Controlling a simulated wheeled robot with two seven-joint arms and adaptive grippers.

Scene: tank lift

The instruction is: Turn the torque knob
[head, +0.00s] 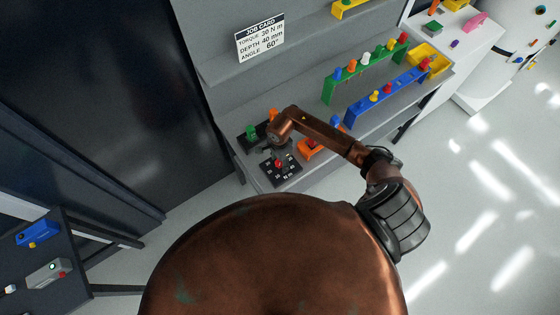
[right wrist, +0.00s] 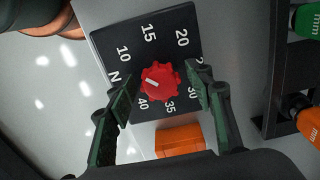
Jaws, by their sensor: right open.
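The torque knob (right wrist: 160,82) is red and lobed, with a short white mark that lies toward the picture's left, on the N side. It sits on a black dial panel (right wrist: 131,38) with white numbers, among them 10, 15, 20, 30, 35 and 40. In the head view the knob (head: 279,163) is small and red on its panel (head: 291,172). My right gripper (right wrist: 159,76) is open, its dark green fingers on either side of the knob with gaps visible. In the head view the right gripper (head: 276,150) is over the panel. My left gripper is out of view.
A job card (head: 260,39) on the back wall reads torque 30 N m, depth 40 mm, angle 60°. An orange block (right wrist: 180,140) lies beside the panel. Green (head: 329,92) and blue (head: 352,115) racks with coloured pegs stand to the right.

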